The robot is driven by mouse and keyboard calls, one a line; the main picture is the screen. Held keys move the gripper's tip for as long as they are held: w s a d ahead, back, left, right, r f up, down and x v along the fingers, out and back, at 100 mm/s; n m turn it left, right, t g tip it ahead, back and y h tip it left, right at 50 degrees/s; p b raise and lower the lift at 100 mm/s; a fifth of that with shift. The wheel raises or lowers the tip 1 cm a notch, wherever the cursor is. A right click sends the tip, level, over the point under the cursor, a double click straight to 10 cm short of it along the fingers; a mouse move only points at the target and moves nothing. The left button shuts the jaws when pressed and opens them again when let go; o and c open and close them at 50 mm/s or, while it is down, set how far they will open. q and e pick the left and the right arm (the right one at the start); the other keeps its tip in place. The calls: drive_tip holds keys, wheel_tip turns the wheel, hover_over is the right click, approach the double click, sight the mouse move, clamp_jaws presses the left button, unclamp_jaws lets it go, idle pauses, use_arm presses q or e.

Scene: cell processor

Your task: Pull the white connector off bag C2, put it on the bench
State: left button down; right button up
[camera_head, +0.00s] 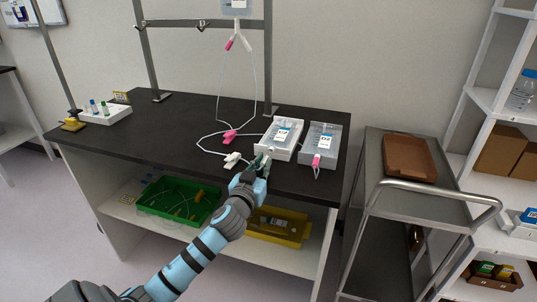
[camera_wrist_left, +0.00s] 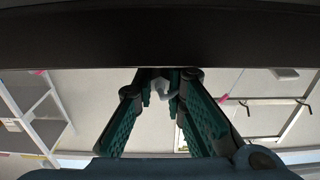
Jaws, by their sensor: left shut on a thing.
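Bag C2 (camera_head: 283,135) lies in a white tray at the right part of the dark bench (camera_head: 175,135). My left gripper (camera_head: 263,162) is at the near left corner of that tray, at the bench's front edge. It is shut on a small pale piece, seemingly the white connector (camera_wrist_left: 162,88), which shows between the fingertips in the left wrist view (camera_wrist_left: 162,84). The fingers hide most of it, and I cannot tell whether it is still joined to bag C2. A white clamp (camera_head: 232,159) lies on the bench just left of the gripper. My right gripper is not in view.
A second bag (camera_head: 322,143) in a tray lies right of bag C2. A tube with a pink clamp (camera_head: 230,135) loops across the bench from a hanging bag (camera_head: 236,6). A metal cart (camera_head: 378,175) stands right. Bare bench lies left of the tube.

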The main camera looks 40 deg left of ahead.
use_arm(q)
drive_tip(key=shift+f+b, duration=0.65)
drive_tip(key=shift+f, duration=0.05)
drive_tip(key=c, duration=1.6)
unclamp_jaws()
drive_tip(key=shift+o, duration=0.2)
drive_tip(key=v, duration=1.2)
